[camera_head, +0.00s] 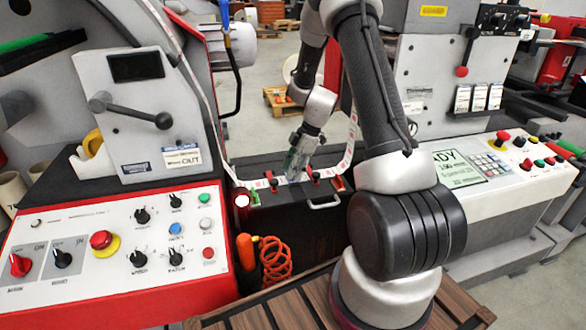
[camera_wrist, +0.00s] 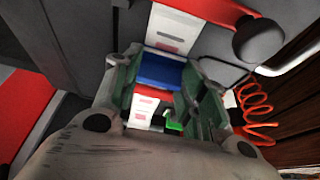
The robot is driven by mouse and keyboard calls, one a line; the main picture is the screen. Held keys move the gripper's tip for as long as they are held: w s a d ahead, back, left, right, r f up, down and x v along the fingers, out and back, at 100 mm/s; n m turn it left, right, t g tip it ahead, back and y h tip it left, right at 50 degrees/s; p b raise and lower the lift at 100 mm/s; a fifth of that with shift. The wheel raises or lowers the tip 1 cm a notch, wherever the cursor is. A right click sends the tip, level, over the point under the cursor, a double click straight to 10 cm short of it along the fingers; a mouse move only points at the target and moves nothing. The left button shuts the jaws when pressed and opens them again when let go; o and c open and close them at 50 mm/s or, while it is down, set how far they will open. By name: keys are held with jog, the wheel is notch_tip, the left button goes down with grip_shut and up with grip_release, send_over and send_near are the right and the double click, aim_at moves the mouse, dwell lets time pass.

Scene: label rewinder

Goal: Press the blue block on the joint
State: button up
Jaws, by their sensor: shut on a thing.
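My gripper (camera_head: 292,168) points down over the label strip between the two machine halves. In the wrist view its green-grey fingers (camera_wrist: 162,82) stand on both sides of the blue block (camera_wrist: 160,69) and are shut on it. The block lies across the line of the white label strip (camera_wrist: 172,32), which shows above and below it. I cannot tell whether the block touches the strip. The joint itself is not visible, and in the head view the block is hidden by the gripper. The strip also shows in the head view (camera_head: 230,179).
The strip crosses a dark splice table with red clamps (camera_head: 315,175) and a metal handle (camera_head: 325,204). A green-handled tool (camera_head: 255,197) lies at its left. A coiled orange hose (camera_head: 275,260) hangs below. Control panels (camera_head: 120,245) flank the left and right.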

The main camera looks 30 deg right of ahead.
jog(key=shift+f, duration=0.3)
dwell(0.7)
jog(key=shift+r, duration=0.1)
jog(key=shift+r, duration=2.4)
jog(key=shift+r, duration=1.5)
